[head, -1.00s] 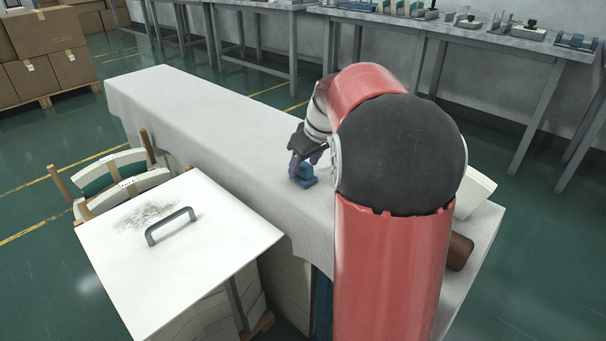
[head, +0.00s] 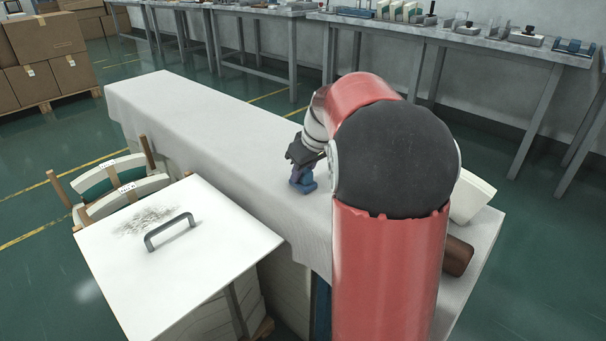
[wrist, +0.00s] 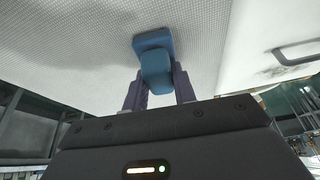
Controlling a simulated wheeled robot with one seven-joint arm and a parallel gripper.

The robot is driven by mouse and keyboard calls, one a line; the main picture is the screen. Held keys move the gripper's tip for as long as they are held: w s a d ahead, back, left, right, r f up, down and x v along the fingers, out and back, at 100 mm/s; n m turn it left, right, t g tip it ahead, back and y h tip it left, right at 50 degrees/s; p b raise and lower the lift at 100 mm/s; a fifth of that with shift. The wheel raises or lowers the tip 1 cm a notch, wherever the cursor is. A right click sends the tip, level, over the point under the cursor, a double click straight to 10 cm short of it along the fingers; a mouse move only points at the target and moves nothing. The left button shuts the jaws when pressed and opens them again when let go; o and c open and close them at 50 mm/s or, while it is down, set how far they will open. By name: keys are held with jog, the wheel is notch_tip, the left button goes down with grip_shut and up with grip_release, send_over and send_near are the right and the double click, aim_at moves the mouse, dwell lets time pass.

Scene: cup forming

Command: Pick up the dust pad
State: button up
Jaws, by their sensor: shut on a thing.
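The dust pad (head: 307,185) is a small blue block with a raised blue grip, on the cloth-covered table (head: 190,120) in the head view. In the wrist view the dust pad (wrist: 150,40) shows its flat base on the cloth side and its grip towards me. My gripper (head: 300,172) is over the pad, with its purple fingers on either side of the grip. In the wrist view my gripper (wrist: 160,85) is shut on the grip. Whether the base touches the cloth is hard to tell.
A white board (head: 190,255) with a grey handle (head: 170,231) and a dark dusty smudge (head: 146,220) stands at the front left. A white container (head: 471,197) and a brown object (head: 457,256) are at the table's right end. The table's far left is clear.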

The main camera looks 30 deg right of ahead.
notch_tip(320, 180, up, 20)
jog(key=p, duration=0.3)
